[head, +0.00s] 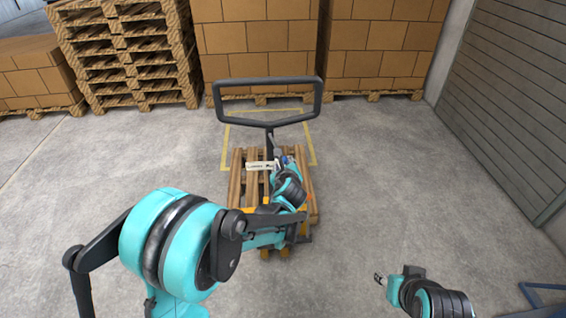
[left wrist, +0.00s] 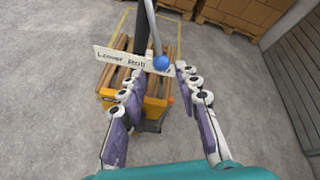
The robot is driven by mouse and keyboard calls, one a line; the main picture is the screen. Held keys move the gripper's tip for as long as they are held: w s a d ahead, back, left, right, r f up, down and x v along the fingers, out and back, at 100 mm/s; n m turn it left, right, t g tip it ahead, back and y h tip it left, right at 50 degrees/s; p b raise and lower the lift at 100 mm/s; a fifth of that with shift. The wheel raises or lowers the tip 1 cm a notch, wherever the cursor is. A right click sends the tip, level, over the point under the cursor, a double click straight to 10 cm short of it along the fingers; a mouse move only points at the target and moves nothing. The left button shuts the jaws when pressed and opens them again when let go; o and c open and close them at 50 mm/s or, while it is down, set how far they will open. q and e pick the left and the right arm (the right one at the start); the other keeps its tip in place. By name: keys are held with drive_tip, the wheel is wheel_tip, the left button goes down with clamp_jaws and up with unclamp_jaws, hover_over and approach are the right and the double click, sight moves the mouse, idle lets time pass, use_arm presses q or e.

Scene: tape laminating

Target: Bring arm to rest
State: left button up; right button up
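My left arm reaches in from the left in the head view. Its gripper (head: 284,160) is over the wooden pallet (head: 237,185), near the pallet truck's mast. In the left wrist view the left gripper's two purple-padded fingers (left wrist: 158,82) are spread apart with nothing between them. Beyond them are a white label (left wrist: 118,58) reading "Lower" and a less clear word, and a blue ball (left wrist: 161,63). The ball appears apart from the fingers. My right gripper (head: 379,279) is low at the right of the head view, over bare floor, too small to tell its opening.
Stacked boxes (head: 262,40) and empty pallets (head: 125,50) line the back. A grey shutter wall (head: 510,100) is at right. Open concrete floor lies on both sides.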

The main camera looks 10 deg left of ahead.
idle(0.4)
use_arm(q)
drive_tip(key=s+a+r+n+g, duration=0.1)
drive_tip(key=s+a+r+n, duration=0.1)
drive_tip(key=s+n, duration=0.45)
drive_tip(key=s+a+r+n+g, duration=0.2)
drive_tip(key=s+a+r+n, duration=0.1)
drive_tip(key=s+n, duration=0.4)
drive_tip(key=s+f+n+g+h, duration=0.1)
drive_tip(key=s+f+n, duration=0.1)
drive_tip(key=s+n, duration=0.5)
drive_tip(key=s+d+f+n+g+h, duration=0.1)
drive_tip(key=s+n+h, duration=0.1)
drive_tip(key=s+n, duration=0.5)
drive_tip(key=s, duration=0.6)
drive_tip(key=shift+s+d+f+g, duration=0.2)
drive_tip(key=shift+d+f+g, duration=0.1)
drive_tip(key=shift+f, duration=0.05)
